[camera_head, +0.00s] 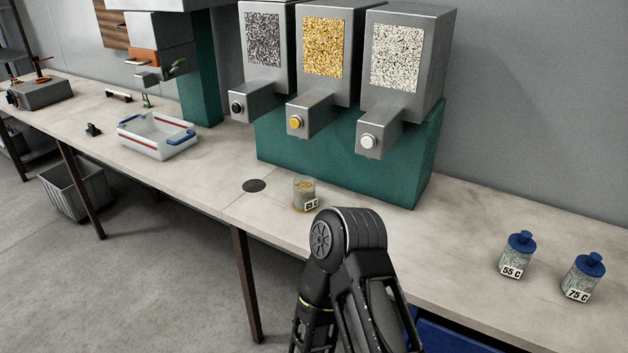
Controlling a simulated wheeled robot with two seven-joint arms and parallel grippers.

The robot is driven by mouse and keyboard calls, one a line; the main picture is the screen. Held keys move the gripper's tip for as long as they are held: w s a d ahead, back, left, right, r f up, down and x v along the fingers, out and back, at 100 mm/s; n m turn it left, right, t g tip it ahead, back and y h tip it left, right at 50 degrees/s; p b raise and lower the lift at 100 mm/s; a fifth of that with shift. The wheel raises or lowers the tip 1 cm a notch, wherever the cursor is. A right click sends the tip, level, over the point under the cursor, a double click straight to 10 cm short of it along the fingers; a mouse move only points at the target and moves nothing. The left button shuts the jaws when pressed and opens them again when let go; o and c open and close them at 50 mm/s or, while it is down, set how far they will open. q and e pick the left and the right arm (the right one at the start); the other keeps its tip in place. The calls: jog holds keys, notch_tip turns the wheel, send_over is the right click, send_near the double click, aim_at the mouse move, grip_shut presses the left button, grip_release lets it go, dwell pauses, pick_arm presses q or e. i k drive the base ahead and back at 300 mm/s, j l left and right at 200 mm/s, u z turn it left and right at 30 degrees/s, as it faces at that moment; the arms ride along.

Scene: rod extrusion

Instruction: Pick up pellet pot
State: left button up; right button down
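The pellet pot (305,195) is a small clear pot with yellow and grey pellets in it and a white label that is too small to read surely. It stands upright and without a lid on the bench, in front of the dispensers. A bent black arm of mine rises from the bottom edge, and its joint shows just below and right of the pot in the picture. Neither gripper's fingers show, so I cannot see whether they are open or shut. No gripper is seen touching the pot.
Three pellet dispensers, dark (249,95), yellow (311,113) and white (380,133), stand on a green base (335,160). Blue-lidded pots labelled 55 C (518,256) and 75 C (582,277) stand at right. A dark disc (254,186) and a white tray (158,150) lie left.

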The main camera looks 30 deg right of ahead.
aim_at(304, 199)
jog(key=z, duration=1.05)
